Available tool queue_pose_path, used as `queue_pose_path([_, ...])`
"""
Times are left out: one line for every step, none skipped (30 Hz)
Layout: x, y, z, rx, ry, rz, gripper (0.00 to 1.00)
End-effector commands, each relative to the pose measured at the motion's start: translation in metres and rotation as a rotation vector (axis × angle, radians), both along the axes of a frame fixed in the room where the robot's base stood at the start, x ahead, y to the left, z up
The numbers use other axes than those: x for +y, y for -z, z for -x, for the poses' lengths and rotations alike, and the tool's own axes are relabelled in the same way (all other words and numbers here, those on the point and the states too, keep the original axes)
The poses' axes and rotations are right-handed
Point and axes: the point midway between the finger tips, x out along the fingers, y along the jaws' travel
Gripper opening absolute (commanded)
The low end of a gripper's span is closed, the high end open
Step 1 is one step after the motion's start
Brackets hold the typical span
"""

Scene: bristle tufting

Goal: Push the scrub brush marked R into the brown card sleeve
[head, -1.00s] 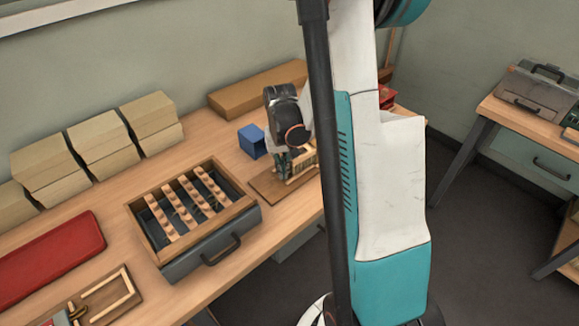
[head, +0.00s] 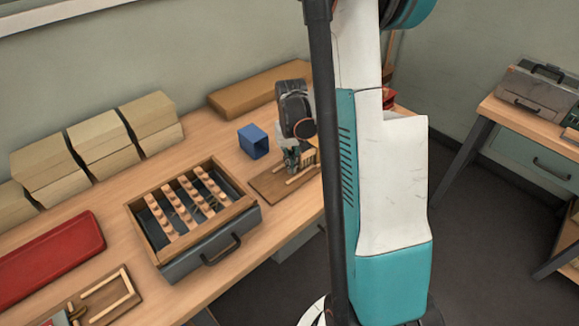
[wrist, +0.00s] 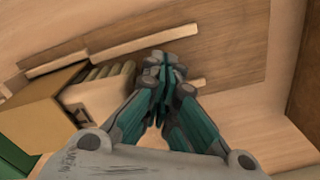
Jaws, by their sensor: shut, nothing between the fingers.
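In the wrist view, the brown card sleeve (wrist: 38,118) is at the left on the wooden board. A pale scrub brush (wrist: 98,98) with a row of tan tufts lies at its right end, apparently partly inside it; I cannot tell how deep. No R mark is readable. My gripper (wrist: 165,82) is shut and empty, its tips just right of the brush's outer end. I cannot tell whether they touch it. In the head view my gripper (head: 291,170) is low over the board (head: 262,187), and the arm hides part of this area.
The board carries thin pale rails (wrist: 130,42). In the head view a blue open box (head: 253,141) stands behind the board. A drawer tray (head: 205,240) with tufted strips is to the left. A long brown box (head: 260,88) lies at the wall.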

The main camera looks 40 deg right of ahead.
Motion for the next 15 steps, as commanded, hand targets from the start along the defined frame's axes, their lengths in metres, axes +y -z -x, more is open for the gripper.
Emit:
queue_pose_path([-0.002,0.0,0.0,0.0,0.001,0.0,0.0])
queue_pose_path([-0.003,0.0,0.0,0.0,0.001,0.0,0.0])
queue_pose_path([-0.005,0.0,0.0,0.0,0.001,0.0,0.0])
queue_pose_path([-0.006,0.0,0.0,0.0,0.002,0.0,0.0])
queue_pose_path([-0.007,0.0,0.0,0.0,0.002,0.0,0.0])
queue_pose_path([-0.008,0.0,0.0,0.0,0.001,0.0,0.0])
queue_pose_path([-0.009,0.0,0.0,0.0,0.001,0.0,0.0])
queue_pose_path([-0.01,0.0,0.0,0.0,0.001,0.0,0.0])
queue_pose_path([-0.012,0.0,0.0,0.0,0.001,0.0,0.0])
queue_pose_path([-0.013,0.0,0.0,0.0,0.001,0.0,0.0])
queue_pose_path([-0.014,0.0,0.0,0.0,0.001,0.0,0.0])
queue_pose_path([-0.015,0.0,0.0,0.0,0.0,0.0,0.0])
queue_pose_path([-0.016,0.0,0.0,0.0,0.0,0.0,0.0])
queue_pose_path([-0.017,0.0,0.0,0.0,0.001,0.0,0.0])
queue_pose_path([-0.019,0.0,0.0,0.0,0.001,0.0,0.0])
